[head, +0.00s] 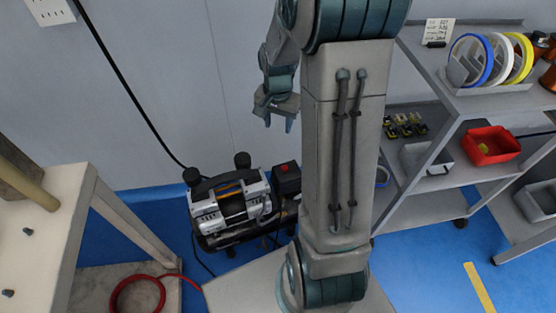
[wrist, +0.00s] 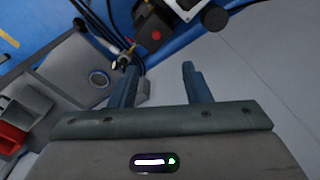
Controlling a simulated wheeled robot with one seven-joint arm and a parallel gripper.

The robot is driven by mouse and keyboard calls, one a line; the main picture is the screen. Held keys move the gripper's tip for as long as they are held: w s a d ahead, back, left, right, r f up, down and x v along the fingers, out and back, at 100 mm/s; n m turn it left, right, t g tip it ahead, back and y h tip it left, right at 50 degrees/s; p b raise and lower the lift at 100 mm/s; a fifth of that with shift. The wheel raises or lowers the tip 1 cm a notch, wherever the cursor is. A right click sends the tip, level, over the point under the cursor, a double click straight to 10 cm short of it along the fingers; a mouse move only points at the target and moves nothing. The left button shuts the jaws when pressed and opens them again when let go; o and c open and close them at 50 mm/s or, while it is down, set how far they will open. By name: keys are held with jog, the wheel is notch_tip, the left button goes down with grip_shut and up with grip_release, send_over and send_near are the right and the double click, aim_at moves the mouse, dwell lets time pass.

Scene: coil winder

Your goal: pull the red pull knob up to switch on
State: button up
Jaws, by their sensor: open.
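The red pull knob (head: 284,167) is a small red spot on top of the dark box at the right end of the compressor (head: 228,200). In the wrist view the red knob (wrist: 155,35) shows on its dark box, beyond and slightly left of the middle between the fingertips. My gripper (head: 278,123) is open and empty, high above the compressor near the wall. Its two fingers (wrist: 159,70) are apart in the wrist view, with nothing between them. How far the knob stands out of the box is too small to tell.
A grey shelf unit (head: 448,97) with tape rolls and a red bin (head: 491,145) stands at the right. A pale bench (head: 45,215) is at the left. A red hose (head: 140,290) lies near the bench foot. Dark hoses (wrist: 105,35) run beside the knob's box.

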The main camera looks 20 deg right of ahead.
aim_at(285, 167)
jog(key=d+f+m+b, duration=0.1)
jog(key=f+b, duration=0.1)
jog(key=f, duration=0.6)
jog(key=w+d+f+m+b, duration=0.1)
jog(key=f+b, duration=0.1)
jog(key=f, duration=0.7)
jog(key=w+d+f+b, duration=0.1)
jog(key=f+b, duration=0.2)
jog(key=f, duration=0.5)
jog(key=shift+w+d+f+m+g, duration=0.2)
jog(key=shift+d+f+m+g, duration=0.1)
jog(key=shift+d+f+m, duration=0.1)
